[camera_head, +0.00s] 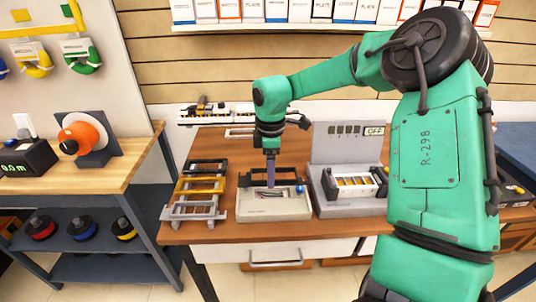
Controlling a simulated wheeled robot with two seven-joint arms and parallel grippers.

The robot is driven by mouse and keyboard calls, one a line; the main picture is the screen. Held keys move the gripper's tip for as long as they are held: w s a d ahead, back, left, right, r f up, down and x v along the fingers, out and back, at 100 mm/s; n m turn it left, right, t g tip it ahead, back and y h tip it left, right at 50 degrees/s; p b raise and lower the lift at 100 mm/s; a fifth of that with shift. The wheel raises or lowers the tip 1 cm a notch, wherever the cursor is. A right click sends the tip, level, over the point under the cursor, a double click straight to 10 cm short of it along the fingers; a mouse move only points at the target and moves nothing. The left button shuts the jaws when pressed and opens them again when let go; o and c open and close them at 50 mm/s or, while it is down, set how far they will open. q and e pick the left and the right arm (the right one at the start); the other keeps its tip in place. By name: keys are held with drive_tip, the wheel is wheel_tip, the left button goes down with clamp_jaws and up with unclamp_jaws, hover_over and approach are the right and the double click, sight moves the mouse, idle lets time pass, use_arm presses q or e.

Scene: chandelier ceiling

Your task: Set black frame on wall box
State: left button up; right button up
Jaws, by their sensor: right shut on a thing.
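The wall box (285,210) is a pale open-topped box with wires inside, standing on the brown table in the head view. My right gripper (271,178) points down over the box and is shut on a black frame (250,180). The black frame is at the back edge of the box. I cannot tell whether it touches the box. The gripper's fingers hide part of the frame. My left gripper is not in view.
Black, yellow and grey frames (196,211) stand in a rack left of the box. A grey device marked OFF (345,146) stands to the right. A workbench (110,178) with an orange reel is at the left. Table front is clear.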

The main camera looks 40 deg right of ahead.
drive_tip(key=f, duration=0.1)
drive_tip(key=w+f+b, duration=0.1)
drive_tip(key=d+f, duration=0.1)
drive_tip(key=f, duration=0.1)
drive_tip(key=shift+w+b, duration=0.15)
drive_tip(key=shift+b, duration=0.2)
drive_tip(key=f, duration=0.1)
drive_tip(key=f+b, duration=0.1)
drive_tip(key=shift+s+a+f+b, duration=0.2)
drive_tip(key=shift+s+f+b, duration=0.1)
drive_tip(key=shift+f, duration=0.35)
drive_tip(key=shift+w+d+f, duration=0.1)
drive_tip(key=shift+w, duration=0.05)
use_arm(q)
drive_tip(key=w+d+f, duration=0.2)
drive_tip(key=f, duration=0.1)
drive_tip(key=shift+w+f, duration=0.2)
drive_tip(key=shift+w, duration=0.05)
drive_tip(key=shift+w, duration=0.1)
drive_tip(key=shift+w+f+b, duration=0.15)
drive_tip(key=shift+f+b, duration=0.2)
drive_tip(key=shift+b, duration=0.05)
